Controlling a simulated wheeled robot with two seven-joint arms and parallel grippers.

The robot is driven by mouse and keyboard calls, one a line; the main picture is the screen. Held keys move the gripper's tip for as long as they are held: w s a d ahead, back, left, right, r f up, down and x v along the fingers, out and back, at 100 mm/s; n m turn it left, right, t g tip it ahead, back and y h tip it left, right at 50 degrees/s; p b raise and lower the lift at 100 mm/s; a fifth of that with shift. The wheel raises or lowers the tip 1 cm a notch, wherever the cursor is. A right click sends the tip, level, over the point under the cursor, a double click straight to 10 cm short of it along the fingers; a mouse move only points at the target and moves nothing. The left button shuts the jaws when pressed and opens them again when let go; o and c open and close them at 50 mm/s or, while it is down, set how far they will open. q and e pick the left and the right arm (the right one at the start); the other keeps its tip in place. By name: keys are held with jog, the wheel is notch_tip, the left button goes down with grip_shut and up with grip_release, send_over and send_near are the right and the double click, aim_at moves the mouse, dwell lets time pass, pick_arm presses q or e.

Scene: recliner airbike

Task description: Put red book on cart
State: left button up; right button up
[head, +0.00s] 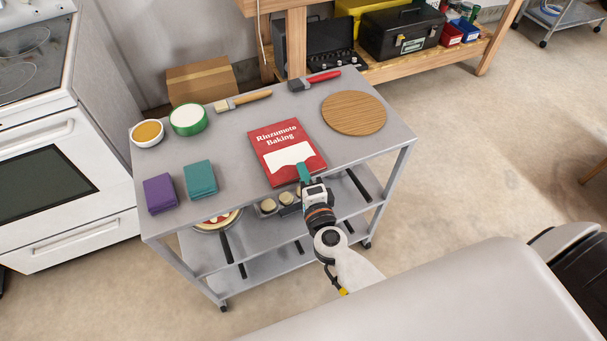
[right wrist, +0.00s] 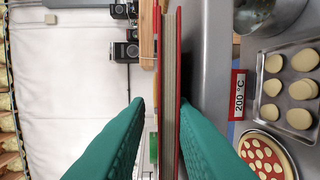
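The red book (head: 284,150), titled "Rinzumoto Baking", lies flat at the front edge of the cart's grey top (head: 232,140). My right gripper (head: 303,174) is at the book's near edge, with one teal fingertip showing over the cover. In the right wrist view the book (right wrist: 169,80) is seen edge-on between the two teal fingers (right wrist: 161,102). A gap shows between the left finger and the book. The right finger is close to the other cover; I cannot tell if it touches. My left gripper is not in view.
Pans and a cookie tray (right wrist: 290,88) are below. A stove (head: 50,130) stands left.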

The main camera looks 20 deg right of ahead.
jog(key=shift+r+p, duration=0.3)
jog(key=shift+p, duration=0.1)
jog(key=shift+s, duration=0.1)
jog(key=s, duration=0.9)
jog(key=shift+d, duration=0.15)
dwell(1.0)
jog(key=o, duration=0.6)
jog(key=shift+c, duration=0.2)
